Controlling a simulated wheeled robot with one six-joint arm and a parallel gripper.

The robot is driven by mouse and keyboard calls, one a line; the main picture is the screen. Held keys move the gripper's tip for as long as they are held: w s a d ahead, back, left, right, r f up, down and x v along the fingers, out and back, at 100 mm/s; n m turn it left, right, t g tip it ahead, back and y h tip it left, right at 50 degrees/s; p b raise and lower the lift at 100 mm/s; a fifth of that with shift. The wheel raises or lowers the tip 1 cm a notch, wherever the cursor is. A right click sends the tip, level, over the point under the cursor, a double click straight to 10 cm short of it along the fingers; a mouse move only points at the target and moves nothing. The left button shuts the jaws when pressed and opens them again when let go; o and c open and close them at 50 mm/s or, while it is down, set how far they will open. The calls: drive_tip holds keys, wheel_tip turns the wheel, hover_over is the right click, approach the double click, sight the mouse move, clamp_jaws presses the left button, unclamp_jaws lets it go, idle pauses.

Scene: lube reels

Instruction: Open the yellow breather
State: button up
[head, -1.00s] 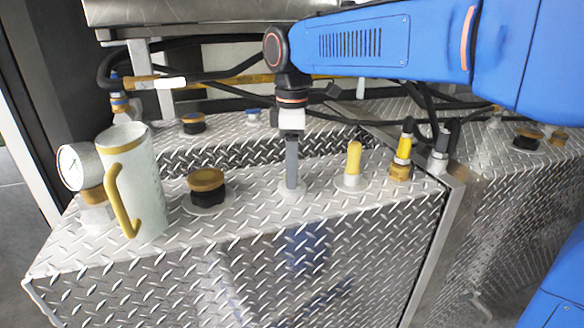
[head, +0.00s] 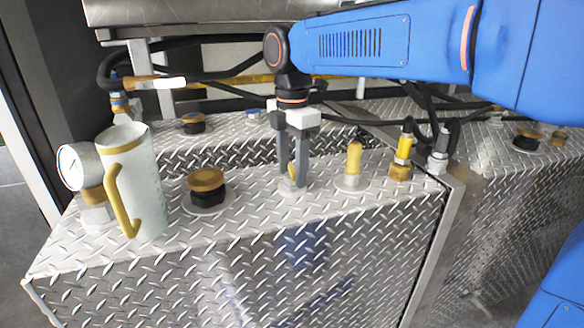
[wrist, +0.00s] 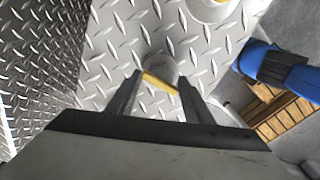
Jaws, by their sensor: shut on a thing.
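The yellow breather (head: 291,173) is a small yellow part on a round pale base, on top of the front diamond-plate tank. My gripper (head: 292,184) points straight down over it in the head view. Its two grey fingers stand on either side of the yellow part and hide most of it. In the wrist view the breather (wrist: 160,82) shows as a yellow bar lying at a slant between the fingertips of my gripper (wrist: 161,79). The jaws are shut on it, and the base is flush on the plate.
To the left are a brass-topped black cap (head: 206,185), a white jug (head: 140,185) with a yellow handle and a gauge (head: 75,167). Hoses run behind.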

drive_tip(key=shift+n, duration=0.8)
drive_tip(key=o, duration=1.1)
